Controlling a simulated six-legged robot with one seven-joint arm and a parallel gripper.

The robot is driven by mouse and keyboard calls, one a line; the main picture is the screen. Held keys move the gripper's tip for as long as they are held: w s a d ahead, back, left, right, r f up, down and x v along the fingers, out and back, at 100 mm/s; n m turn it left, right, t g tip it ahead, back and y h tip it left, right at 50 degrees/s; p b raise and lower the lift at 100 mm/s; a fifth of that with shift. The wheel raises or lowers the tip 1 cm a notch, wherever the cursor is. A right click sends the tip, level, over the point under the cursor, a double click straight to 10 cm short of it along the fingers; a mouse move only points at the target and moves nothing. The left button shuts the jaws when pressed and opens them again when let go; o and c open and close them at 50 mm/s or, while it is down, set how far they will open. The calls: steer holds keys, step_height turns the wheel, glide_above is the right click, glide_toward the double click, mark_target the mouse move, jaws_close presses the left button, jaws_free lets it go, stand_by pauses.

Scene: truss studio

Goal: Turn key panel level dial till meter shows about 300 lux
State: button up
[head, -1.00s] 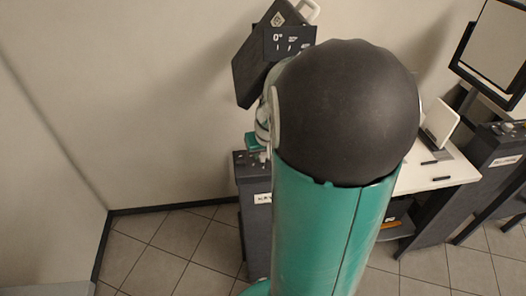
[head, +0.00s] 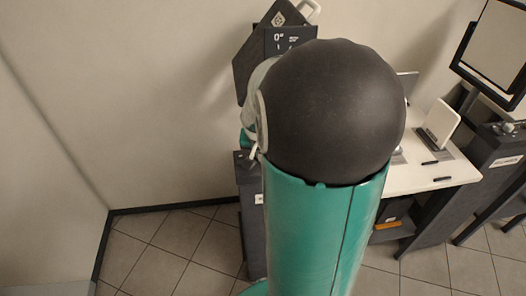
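A dark pedestal (head: 250,205) stands left of my arm, with a white label mostly hidden. Its top (head: 242,163) shows only in part, and I cannot make out a dial on it. Part of my gripper (head: 253,153) shows as a pale finger just over this top, left of my arm's big dark joint. Whether it touches anything, or is open or shut, cannot be told. A tilted dark panel (head: 250,65) stands behind, with a small black display (head: 287,40) reading about 0. No lux reading can be made out.
A white table (head: 430,177) at the right holds a pale upright card (head: 441,123) and small dark items. Beyond it stand another labelled dark pedestal (head: 490,165) and a framed screen (head: 497,45). Tiled floor at the left is clear, up to the walls.

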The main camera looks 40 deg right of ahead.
steer(key=o, duration=1)
steer(key=v, duration=1.3)
steer(key=shift+s+a+r, duration=0.1)
steer(key=shift+a+r, duration=0.05)
steer(key=shift+r, duration=0.2)
steer(key=s+a+n+t+y, duration=0.1)
steer(key=s+a+n, duration=0.1)
steer(key=a, duration=0.5)
steer(key=s+a+r+n+t+y, duration=0.1)
steer(key=s+a+n, duration=0.2)
steer(key=a, duration=0.5)
steer(key=s+a+n+y, duration=0.1)
steer(key=s+a+n, duration=0.1)
steer(key=a+n, duration=0.3)
steer(key=shift+s+a+r+t, duration=0.15)
steer(key=shift+a+r+t, duration=0.05)
steer(key=shift+a, duration=0.6)
steer(key=shift+s+a+r+t, duration=0.1)
steer(key=shift+a+r+t, duration=0.1)
steer(key=shift+a, duration=0.55)
